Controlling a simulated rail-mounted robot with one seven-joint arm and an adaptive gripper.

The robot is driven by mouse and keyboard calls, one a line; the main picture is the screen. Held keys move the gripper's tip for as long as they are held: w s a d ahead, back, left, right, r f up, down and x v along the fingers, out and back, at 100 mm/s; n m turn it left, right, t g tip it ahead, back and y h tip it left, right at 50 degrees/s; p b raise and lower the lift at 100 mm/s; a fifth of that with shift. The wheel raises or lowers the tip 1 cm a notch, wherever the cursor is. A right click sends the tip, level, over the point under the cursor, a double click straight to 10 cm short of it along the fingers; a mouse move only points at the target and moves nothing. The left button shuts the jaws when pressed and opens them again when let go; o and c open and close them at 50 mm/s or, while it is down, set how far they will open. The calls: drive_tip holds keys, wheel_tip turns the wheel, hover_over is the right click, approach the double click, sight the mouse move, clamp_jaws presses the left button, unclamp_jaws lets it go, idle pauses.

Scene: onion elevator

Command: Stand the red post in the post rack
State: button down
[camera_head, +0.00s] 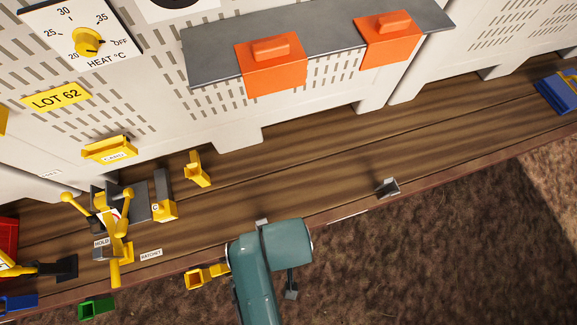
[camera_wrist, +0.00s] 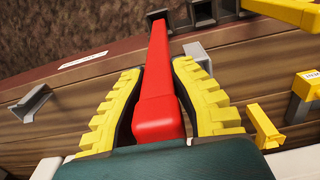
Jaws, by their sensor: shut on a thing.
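The red post (camera_wrist: 158,85) lies between the two yellow ribbed fingers of my gripper (camera_wrist: 157,105) in the wrist view. My gripper is shut on it near its thick end. Its narrow far end reaches the left dark grey socket (camera_wrist: 157,15) at the top of the picture. I cannot tell whether that end is inside the socket or just in front of it. Another dark socket (camera_wrist: 202,12), probably part of the same post rack, is to its right. In the head view my teal arm hides the fingers and post; a small grey piece (camera_head: 291,294) shows beside it.
A grey bracket (camera_wrist: 198,55) stands on the plank edge beside my right finger; another (camera_head: 388,187) is farther right. A yellow open-ended holder (camera_head: 206,276) is left of my arm. Yellow levers (camera_head: 118,235) crowd the plank's left. The plank's middle is clear.

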wheel_tip(320, 180, down, 11)
drive_tip(key=b, duration=0.3)
drive_tip(key=shift+r, duration=0.15)
idle(1.1)
drive_tip(key=c, duration=1)
unclamp_jaws()
